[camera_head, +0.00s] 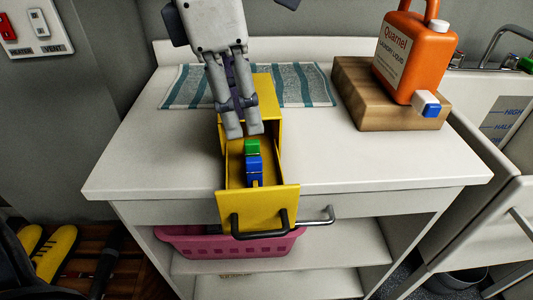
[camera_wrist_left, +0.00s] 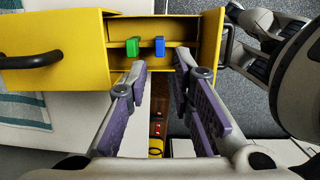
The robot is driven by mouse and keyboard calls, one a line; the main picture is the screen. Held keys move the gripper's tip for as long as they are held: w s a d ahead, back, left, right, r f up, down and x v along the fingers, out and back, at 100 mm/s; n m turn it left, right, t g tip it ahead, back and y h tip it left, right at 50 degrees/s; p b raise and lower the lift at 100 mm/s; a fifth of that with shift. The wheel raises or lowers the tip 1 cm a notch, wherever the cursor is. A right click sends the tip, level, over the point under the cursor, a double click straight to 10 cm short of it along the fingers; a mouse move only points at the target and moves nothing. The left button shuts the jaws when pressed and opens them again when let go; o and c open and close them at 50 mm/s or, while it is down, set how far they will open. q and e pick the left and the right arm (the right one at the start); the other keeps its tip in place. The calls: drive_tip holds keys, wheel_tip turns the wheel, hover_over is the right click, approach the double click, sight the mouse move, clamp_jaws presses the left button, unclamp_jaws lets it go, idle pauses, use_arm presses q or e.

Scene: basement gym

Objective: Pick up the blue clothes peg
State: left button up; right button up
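The blue clothes peg (camera_head: 253,163) stands in the pulled-out yellow drawer (camera_head: 233,208) of a small yellow cabinet. A green peg (camera_head: 251,146) is just behind it. In the left wrist view the blue peg (camera_wrist_left: 159,46) and the green peg (camera_wrist_left: 132,47) stand side by side, slightly apart. My left gripper (camera_head: 243,128) is above the back of the open drawer, pointing down. In the left wrist view its fingers (camera_wrist_left: 161,64) are apart and empty, with the blue peg in line with the gap. What looks like my right gripper (camera_wrist_left: 252,32) shows partly at the right there; its opening is unclear.
The cabinet stands on a white table (camera_head: 350,165) over a striped towel (camera_head: 305,85). A wooden block (camera_head: 352,95) with an orange laundry bottle (camera_head: 425,50) stands at the back right. A pink basket (camera_head: 215,245) sits below. The tabletop either side of the drawer is clear.

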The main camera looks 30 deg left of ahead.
sight(253, 159)
use_arm(q)
drive_tip(key=f, duration=0.6)
drive_tip(key=d+f, duration=0.1)
drive_tip(key=f, duration=0.1)
drive_tip(key=shift+w+f, duration=0.3)
drive_tip(key=shift+f, duration=0.1)
drive_tip(key=shift+w+f, duration=0.1)
drive_tip(key=shift+f, duration=0.1)
clamp_jaws()
